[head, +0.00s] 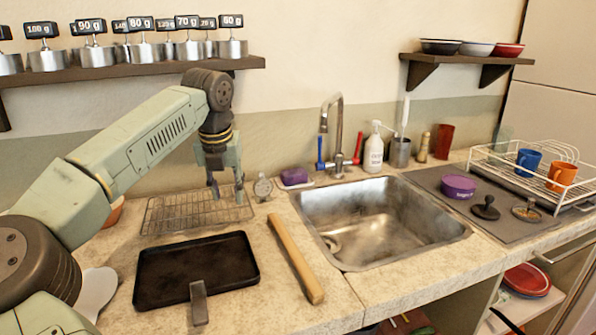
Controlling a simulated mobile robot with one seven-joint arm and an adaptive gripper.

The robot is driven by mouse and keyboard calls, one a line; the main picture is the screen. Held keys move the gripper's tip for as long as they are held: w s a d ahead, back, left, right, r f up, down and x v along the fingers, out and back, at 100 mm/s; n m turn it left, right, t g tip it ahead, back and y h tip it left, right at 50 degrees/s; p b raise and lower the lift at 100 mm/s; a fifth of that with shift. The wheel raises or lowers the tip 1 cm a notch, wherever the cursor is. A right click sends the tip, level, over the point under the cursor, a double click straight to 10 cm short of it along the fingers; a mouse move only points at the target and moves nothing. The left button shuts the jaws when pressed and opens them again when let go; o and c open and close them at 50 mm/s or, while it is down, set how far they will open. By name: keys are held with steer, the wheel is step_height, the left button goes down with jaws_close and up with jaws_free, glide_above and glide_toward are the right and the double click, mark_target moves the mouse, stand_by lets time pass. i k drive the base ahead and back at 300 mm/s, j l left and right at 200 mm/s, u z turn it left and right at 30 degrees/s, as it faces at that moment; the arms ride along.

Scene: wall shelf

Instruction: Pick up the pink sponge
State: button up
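A small purple block that looks like a sponge (294,176), with a paler pinkish lower edge, lies on the counter behind the sink's left back corner. No plainly pink sponge shows elsewhere. My gripper (227,191) points down above the wire rack, to the left of the block and apart from it. Its two fingers are spread with nothing visible between them. Whether the fingertips touch the rack cannot be told.
A small round grey item (263,187) stands between my gripper and the block. The faucet (337,135) rises right of the block. A wall shelf (150,70) with weights hangs above.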

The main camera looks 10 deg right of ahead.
mark_target(292, 176)
steer(key=i+l+u, duration=0.1)
steer(key=l, duration=0.4)
steer(key=i+l+u, duration=0.15)
steer(key=l, duration=0.35)
steer(key=i+l+u, duration=0.1)
steer(key=i+l, duration=0.15)
steer(key=l, duration=0.25)
steer(key=i+l+u, duration=0.15)
steer(key=l, duration=0.4)
steer(key=l+u, duration=0.1)
steer(key=l, duration=0.45)
steer(key=i, duration=0.05)
